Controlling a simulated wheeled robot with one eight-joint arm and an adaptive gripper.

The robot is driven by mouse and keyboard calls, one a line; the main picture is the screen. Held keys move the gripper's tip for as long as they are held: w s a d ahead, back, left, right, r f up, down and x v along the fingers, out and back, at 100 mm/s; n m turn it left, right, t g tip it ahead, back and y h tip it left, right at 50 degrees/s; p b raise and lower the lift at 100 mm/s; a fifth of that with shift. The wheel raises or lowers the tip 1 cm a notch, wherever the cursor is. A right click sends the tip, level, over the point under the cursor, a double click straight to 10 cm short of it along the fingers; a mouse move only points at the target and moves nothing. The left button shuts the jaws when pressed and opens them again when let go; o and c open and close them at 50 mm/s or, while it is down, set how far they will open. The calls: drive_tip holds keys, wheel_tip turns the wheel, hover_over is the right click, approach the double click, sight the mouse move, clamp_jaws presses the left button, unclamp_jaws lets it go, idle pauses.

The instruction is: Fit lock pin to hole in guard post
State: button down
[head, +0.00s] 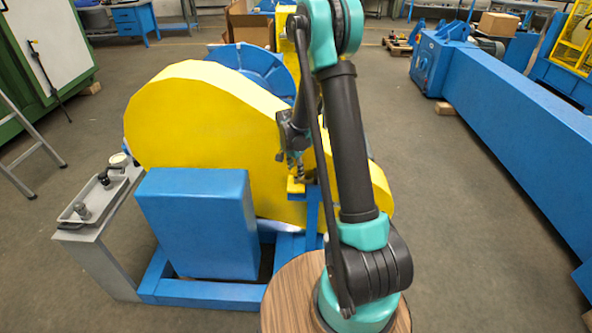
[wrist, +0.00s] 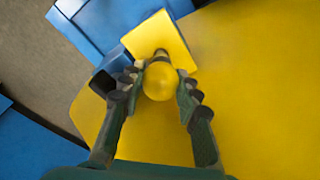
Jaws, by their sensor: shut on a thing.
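The lock pin shows in the wrist view as a round yellow knob (wrist: 160,82) between my two fingers. My gripper (wrist: 160,84) is shut on it. A dark bit shows just beyond the knob, against the yellow square top of the guard post (wrist: 172,36); I cannot tell whether it is the pin's shaft or the hole. In the head view my gripper (head: 297,160) points down over the yellow post (head: 296,187), beside the big yellow guard. The pin is too small to make out there, and I cannot tell whether it touches the post.
The large yellow guard (head: 200,125) stands close beside my gripper. A blue box (head: 198,222) on a blue frame is in front of it. A grey stand with a tray (head: 75,213) holding small parts is at the left. Open floor lies to the right.

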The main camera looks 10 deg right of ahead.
drive_tip(key=shift+f, duration=1.05)
drive_tip(key=c, duration=1)
unclamp_jaws()
drive_tip(key=r, duration=0.4)
drive_tip(key=a+r, duration=0.1)
drive_tip(key=r, duration=0.3)
drive_tip(key=s+r, duration=0.1)
drive_tip(key=r, duration=0.3)
drive_tip(key=shift+a, duration=0.25)
